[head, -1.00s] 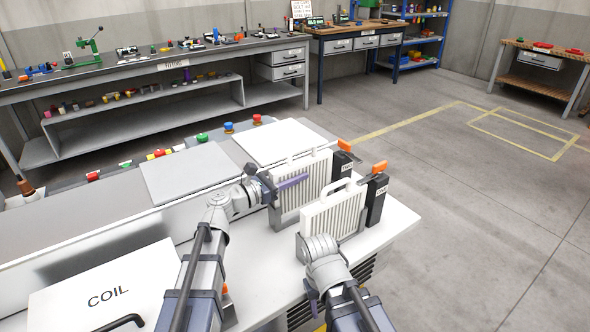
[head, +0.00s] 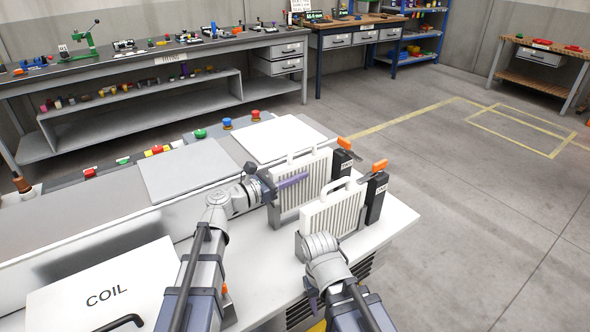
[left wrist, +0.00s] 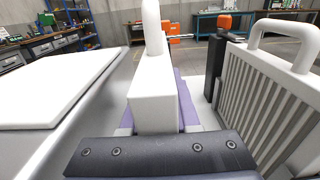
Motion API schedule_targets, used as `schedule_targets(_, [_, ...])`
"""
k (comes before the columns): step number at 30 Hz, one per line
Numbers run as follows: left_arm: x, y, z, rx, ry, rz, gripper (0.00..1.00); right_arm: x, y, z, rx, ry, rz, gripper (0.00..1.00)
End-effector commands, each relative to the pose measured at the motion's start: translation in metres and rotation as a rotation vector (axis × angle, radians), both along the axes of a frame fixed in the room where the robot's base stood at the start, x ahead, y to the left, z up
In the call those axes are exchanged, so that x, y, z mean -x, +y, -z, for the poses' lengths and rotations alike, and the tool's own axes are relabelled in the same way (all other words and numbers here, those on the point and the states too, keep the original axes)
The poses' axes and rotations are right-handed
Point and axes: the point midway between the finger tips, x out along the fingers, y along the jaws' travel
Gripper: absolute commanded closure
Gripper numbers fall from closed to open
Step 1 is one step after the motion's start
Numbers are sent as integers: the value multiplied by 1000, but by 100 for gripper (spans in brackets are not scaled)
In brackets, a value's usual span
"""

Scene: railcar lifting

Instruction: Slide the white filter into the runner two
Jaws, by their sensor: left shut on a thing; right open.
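Two white pleated filters with loop handles stand upright, side by side, in grey holders on the white bench top. My left gripper (head: 289,183) has its purple fingers shut on the farther filter (head: 317,174). In the left wrist view, the purple fingers (left wrist: 157,112) lie on both sides of that filter's white end (left wrist: 152,92). The nearer filter (head: 335,213) also shows in the left wrist view (left wrist: 268,92). My right gripper (head: 303,246) is open, low by the nearer filter's left end; its fingers are mostly hidden. The runner labels are too small to read.
Black posts with orange levers stand at the right ends of the filters: a far one (head: 341,161) and a near one (head: 376,199). A COIL panel (head: 105,295) lies at the lower left. Flat plates (head: 184,171) lie left of the filters. Open floor extends right.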

Motion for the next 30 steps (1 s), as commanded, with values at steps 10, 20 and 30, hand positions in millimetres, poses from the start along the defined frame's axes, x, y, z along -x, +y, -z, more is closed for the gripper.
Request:
schedule_targets(10, [8,-4,-6,3,2,8,100,0,0,-6,0,0,0,50])
schedule_targets(20, [4,-2,-22,3,1,6,100,0,0,-22,0,0,0,50])
schedule_targets(30, [3,-1,-32,2,1,4,100,0,0,-32,0,0,0,50])
